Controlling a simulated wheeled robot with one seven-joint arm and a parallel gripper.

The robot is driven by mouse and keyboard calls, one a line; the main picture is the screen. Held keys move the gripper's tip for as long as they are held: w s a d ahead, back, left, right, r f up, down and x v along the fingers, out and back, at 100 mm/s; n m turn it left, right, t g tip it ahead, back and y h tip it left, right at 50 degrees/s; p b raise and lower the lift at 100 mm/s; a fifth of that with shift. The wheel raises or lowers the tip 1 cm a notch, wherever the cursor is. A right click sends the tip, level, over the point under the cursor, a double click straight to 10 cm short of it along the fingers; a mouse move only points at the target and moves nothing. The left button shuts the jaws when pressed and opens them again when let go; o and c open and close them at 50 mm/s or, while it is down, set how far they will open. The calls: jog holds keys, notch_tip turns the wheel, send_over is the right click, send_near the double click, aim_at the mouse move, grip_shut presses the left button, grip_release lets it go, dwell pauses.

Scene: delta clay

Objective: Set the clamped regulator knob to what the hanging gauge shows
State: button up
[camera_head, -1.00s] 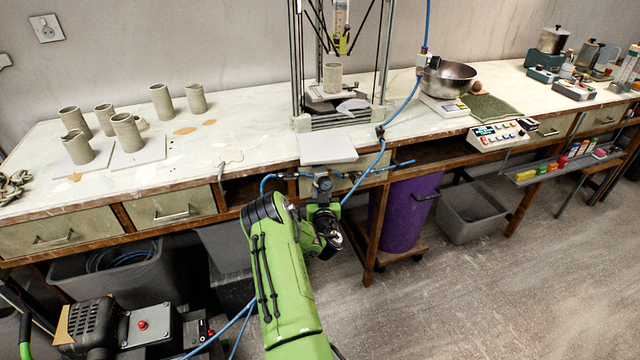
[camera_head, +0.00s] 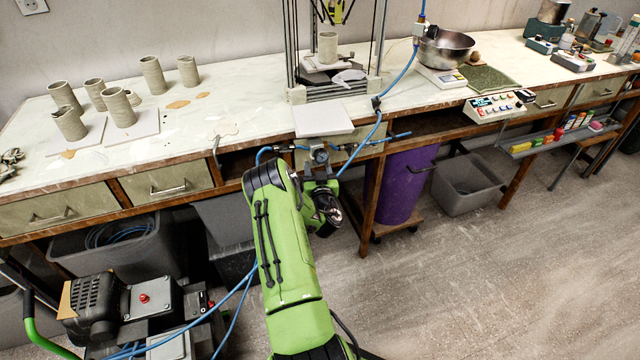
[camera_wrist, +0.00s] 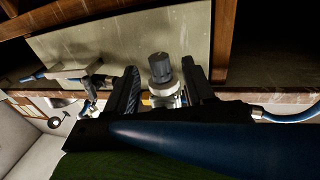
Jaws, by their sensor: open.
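The regulator (camera_head: 319,155) is fixed at the bench's front edge, below a pale square board, with blue hoses beside it. In the wrist view its dark grey ribbed knob (camera_wrist: 160,66) sits on a silver body. My gripper (camera_wrist: 160,82) is open, with one finger on each side of the knob in the picture. Gaps show between knob and fingers; whether the tips reach its depth I cannot tell. In the head view my gripper (camera_head: 327,200) is just below the regulator, its fingers hard to make out. A small fitting that may be the hanging gauge (camera_head: 418,30) is on the blue hose; its reading is illegible.
The bench (camera_head: 230,105) bears clay cylinders at left and a metal bowl (camera_head: 446,47) on a scale at right. A purple bin (camera_head: 399,190) stands under the bench, right of my arm. A wheeled machine (camera_head: 130,305) is at lower left. Floor at right is clear.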

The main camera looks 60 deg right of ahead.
jog(key=v, duration=1.3)
jog(key=shift+a+b, duration=0.35)
jog(key=shift+a, duration=0.05)
jog(key=shift+s, duration=0.1)
jog(key=w+a+r+y+p, duration=0.2)
jog(key=w+r+p, duration=0.1)
jog(key=w+r, duration=0.8)
jog(key=w+a+r+n+y+p, duration=0.1)
jog(key=w+a+r+y+p, duration=0.1)
jog(key=a+r, duration=0.45)
jog(key=w+a+r+n+y+p, duration=0.1)
jog(key=w+a+r+n+y, duration=0.15)
jog(key=a+r, duration=0.35)
jog(key=s+a+r+n+g+y+p, duration=0.1)
jog(key=s+a+r+n+y+p, duration=0.2)
jog(key=a, duration=0.7)
jog(key=s+a+r+n+g+y, duration=0.1)
jog(key=s+a+r+y, duration=0.25)
jog(key=a, duration=0.55)
jog(key=s+a+r+n+g+y+p, duration=0.1)
jog(key=s+a+n, duration=0.3)
jog(key=s+a, duration=0.4)
jog(key=s+r+g+y, duration=0.1)
jog(key=s, duration=0.2)
jog(key=shift+a+r+p, duration=0.2)
jog(key=shift+a+p, duration=0.1)
jog(key=shift+p, duration=0.05)
